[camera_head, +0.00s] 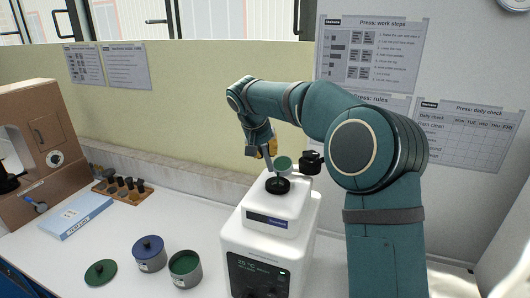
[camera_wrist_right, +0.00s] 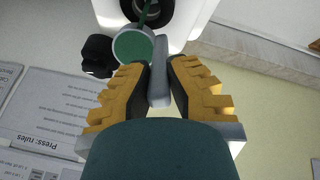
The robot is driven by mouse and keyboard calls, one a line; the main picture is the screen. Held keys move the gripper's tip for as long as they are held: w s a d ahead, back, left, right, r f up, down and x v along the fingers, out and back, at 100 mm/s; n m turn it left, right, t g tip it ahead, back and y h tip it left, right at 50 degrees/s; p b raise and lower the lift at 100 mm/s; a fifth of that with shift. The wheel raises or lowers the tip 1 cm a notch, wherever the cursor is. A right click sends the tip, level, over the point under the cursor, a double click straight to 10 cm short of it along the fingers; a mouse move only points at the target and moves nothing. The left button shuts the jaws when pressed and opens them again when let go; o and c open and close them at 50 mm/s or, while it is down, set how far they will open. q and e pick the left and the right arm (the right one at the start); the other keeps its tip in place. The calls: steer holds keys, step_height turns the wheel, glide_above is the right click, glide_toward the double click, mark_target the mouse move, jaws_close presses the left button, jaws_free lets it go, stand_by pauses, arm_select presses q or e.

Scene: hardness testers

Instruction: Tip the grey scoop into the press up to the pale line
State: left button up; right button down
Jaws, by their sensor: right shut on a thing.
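The white press (camera_head: 268,232) stands at the middle of the bench, with a round black opening (camera_head: 277,185) on top. The opening also shows in the wrist view (camera_wrist_right: 160,12). My right gripper (camera_head: 268,149) is shut on the handle of the grey scoop (camera_head: 284,163), above the press. In the wrist view its yellow and black fingers (camera_wrist_right: 160,80) hold the grey handle. The scoop's cup (camera_wrist_right: 132,45) shows green inside and lies beside the opening. A thin green streak runs from the cup to the opening. The pale line cannot be made out. My left gripper is out of view.
A black knob-like part (camera_head: 312,160) sits close right of the scoop. A wooden tool rack (camera_head: 122,190) and a pale blue box (camera_head: 80,216) lie farther left.

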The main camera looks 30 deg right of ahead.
steer(key=shift+f+b, duration=0.1)
steer(key=shift+b, duration=0.2)
stand_by(0.6)
steer(key=shift+s+a+b, duration=0.1)
steer(key=shift+b, duration=0.35)
stand_by(0.8)
steer(key=shift+s+a+f+h+b, duration=0.15)
steer(key=shift+h+b, duration=0.25)
steer(key=shift+b, duration=0.35)
steer(key=shift+t, duration=0.3)
stand_by(0.4)
steer(key=shift+a+f+b, duration=0.15)
steer(key=shift+b, duration=0.6)
steer(key=shift+h, duration=0.3)
steer(key=shift+s+a+f+t+b, duration=0.15)
steer(key=shift+t+b, duration=0.15)
steer(key=shift+b, duration=0.5)
